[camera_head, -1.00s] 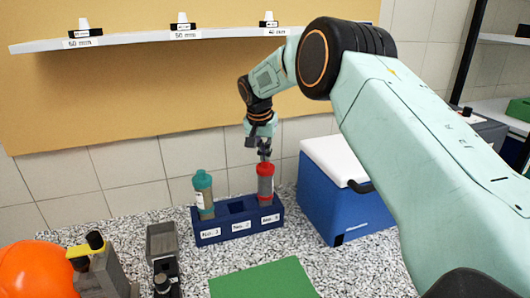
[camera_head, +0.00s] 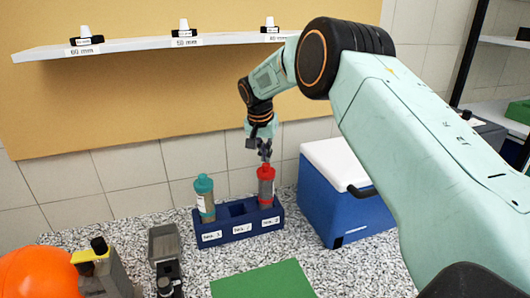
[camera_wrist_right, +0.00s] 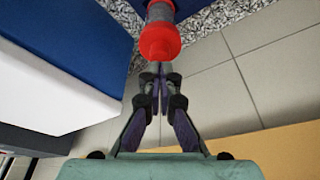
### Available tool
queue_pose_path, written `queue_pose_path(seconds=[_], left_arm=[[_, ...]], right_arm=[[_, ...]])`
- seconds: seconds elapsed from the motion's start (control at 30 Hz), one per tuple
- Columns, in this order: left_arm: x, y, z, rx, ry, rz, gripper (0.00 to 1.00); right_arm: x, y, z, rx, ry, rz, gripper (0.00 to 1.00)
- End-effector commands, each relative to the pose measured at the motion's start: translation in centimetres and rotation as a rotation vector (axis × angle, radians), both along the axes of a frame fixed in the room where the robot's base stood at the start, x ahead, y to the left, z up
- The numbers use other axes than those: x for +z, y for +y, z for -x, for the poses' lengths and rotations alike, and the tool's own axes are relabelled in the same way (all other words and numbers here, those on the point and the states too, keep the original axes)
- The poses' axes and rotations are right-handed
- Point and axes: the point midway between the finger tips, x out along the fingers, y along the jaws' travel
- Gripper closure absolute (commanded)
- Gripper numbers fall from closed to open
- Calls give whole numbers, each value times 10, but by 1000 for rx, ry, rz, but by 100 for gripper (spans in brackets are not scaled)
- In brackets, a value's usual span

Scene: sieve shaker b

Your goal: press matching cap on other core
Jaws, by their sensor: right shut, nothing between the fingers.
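A dark blue rack (camera_head: 238,229) with labelled front places stands on the speckled counter. A core tube with a teal cap (camera_head: 203,184) stands in its left place. A grey core tube (camera_head: 266,191) with a red cap (camera_head: 265,172) on top stands upright in its right place. The middle place looks empty. My right gripper (camera_head: 265,159) is shut and empty, its fingertips at or just above the red cap. In the right wrist view the red cap (camera_wrist_right: 160,41) is just beyond the closed fingertips (camera_wrist_right: 160,68); I cannot tell if they touch. My left gripper is not in view.
A blue cooler box (camera_head: 340,209) with a white lid stands close right of the rack. A green mat (camera_head: 262,280) lies in front. An orange ball (camera_head: 38,272) and small grey devices (camera_head: 165,245) are at left. A shelf (camera_head: 150,45) with labelled items hangs behind.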

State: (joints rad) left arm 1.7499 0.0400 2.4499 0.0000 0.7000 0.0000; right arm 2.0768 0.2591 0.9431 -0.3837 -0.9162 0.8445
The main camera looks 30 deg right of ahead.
Motion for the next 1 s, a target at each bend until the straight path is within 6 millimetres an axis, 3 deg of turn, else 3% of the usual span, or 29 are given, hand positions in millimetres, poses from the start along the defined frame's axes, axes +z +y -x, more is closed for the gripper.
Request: queue_pose_path(seconds=[0.03,0.27,0.7,1.0], left_arm=[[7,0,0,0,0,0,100],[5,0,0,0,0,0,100],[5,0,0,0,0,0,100],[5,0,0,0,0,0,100]], right_arm=[[7,0,0,0,-1,0,100],[21,3,0,1,-7,1,100],[100,21,14,1,-2,0,100],[116,25,18,0,2,-1,100]])
